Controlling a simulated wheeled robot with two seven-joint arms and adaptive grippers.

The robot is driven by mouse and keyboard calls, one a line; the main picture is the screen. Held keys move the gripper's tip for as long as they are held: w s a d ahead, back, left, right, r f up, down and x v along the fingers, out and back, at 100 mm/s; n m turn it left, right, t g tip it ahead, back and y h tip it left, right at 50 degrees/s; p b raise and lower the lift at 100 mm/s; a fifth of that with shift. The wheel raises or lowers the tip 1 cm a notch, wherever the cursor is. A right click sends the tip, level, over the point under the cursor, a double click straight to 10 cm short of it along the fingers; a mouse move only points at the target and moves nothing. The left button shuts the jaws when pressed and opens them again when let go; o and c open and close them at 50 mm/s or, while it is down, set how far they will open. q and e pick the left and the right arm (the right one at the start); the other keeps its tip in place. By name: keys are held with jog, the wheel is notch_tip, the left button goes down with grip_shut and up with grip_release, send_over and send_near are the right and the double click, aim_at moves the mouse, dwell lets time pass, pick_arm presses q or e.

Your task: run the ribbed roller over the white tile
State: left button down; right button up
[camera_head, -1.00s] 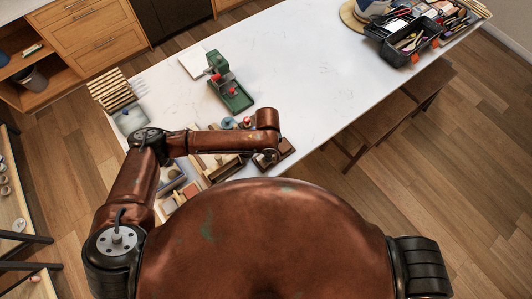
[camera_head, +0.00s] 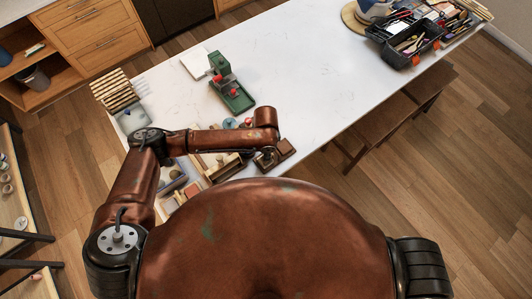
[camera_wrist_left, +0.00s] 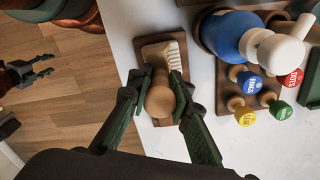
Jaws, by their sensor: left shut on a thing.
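In the left wrist view, the ribbed roller (camera_wrist_left: 165,58) has a cream ribbed head and a tan rounded handle. It lies over a dark brown wooden stand (camera_wrist_left: 142,55). My left gripper (camera_wrist_left: 160,92) is shut on its handle, one finger on each side. In the head view this gripper (camera_head: 268,158) is small and partly hidden at the stand by the table's near edge. A flat white square, apparently the white tile (camera_head: 194,64), lies towards the back left of the table. My right gripper (camera_wrist_left: 42,68) shows at the left of the wrist view, over the floor, fingers apart and empty.
A green press (camera_head: 232,92) stands right of the tile. Stamps with coloured labels (camera_wrist_left: 250,82) and a blue pot-like thing (camera_wrist_left: 228,35) stand close right of the roller. Wooden trays (camera_head: 210,165) lie under my left arm. The table's middle is clear; a toolbox (camera_head: 405,40) stands far right.

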pick_arm(q)
jog(key=shift+w, duration=0.15)
jog(key=shift+w+a+f, duration=0.1)
jog(key=shift+w+a, duration=0.2)
jog(key=shift+a, duration=0.05)
jog(key=shift+a+p, duration=0.1)
jog(key=shift+p, duration=0.25)
jog(key=shift+w+a, duration=0.3)
jog(key=shift+w, duration=0.05)
jog(key=shift+s+d+p, duration=0.1)
jog(key=shift+s+p, duration=0.1)
jog(key=shift+p, duration=0.25)
jog(key=shift+s+d+f+p, duration=0.1)
jog(key=shift+s+d+p, duration=0.15)
jog(key=shift+s+p, duration=0.1)
